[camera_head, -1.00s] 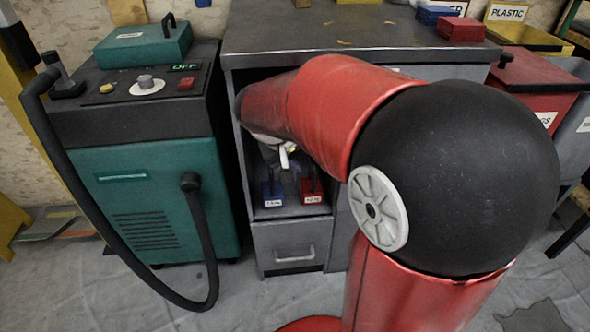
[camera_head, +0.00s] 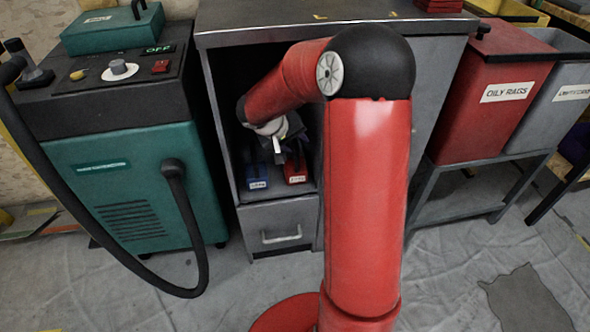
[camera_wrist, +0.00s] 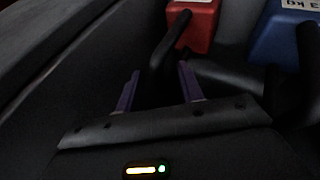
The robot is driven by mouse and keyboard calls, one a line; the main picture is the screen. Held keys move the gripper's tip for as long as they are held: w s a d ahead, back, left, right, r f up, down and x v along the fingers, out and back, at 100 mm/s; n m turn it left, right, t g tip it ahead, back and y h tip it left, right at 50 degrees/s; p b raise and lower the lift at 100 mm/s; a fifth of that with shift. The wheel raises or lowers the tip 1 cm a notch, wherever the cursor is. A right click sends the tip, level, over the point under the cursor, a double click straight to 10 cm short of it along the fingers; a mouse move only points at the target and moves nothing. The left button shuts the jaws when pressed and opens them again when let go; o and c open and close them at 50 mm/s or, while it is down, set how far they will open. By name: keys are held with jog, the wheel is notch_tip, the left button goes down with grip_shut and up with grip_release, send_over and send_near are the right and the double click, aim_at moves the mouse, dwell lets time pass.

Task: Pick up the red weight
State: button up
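The red weight (camera_head: 295,173) stands on the cabinet's open shelf, with a pale label on its front. It also shows at the top of the wrist view (camera_wrist: 197,22), with its black handle (camera_wrist: 168,45) reaching down toward my fingers. My gripper (camera_wrist: 159,68) is open, its two purple fingers apart. The end of the handle appears in the gap between the fingertips; I cannot tell how deep it sits or whether it touches. In the head view my gripper reaches into the shelf above the weights, and its fingers are hard to make out.
A blue weight (camera_head: 258,177) stands just left of the red one, and shows at the upper right of the wrist view (camera_wrist: 285,30). The grey cabinet (camera_head: 222,130) walls the shelf in closely. A teal machine (camera_head: 140,185) with a black hose stands left, a red bin (camera_head: 490,95) right.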

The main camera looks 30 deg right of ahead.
jog(key=shift+d+f, duration=0.1)
grip_shut()
dwell(1.3)
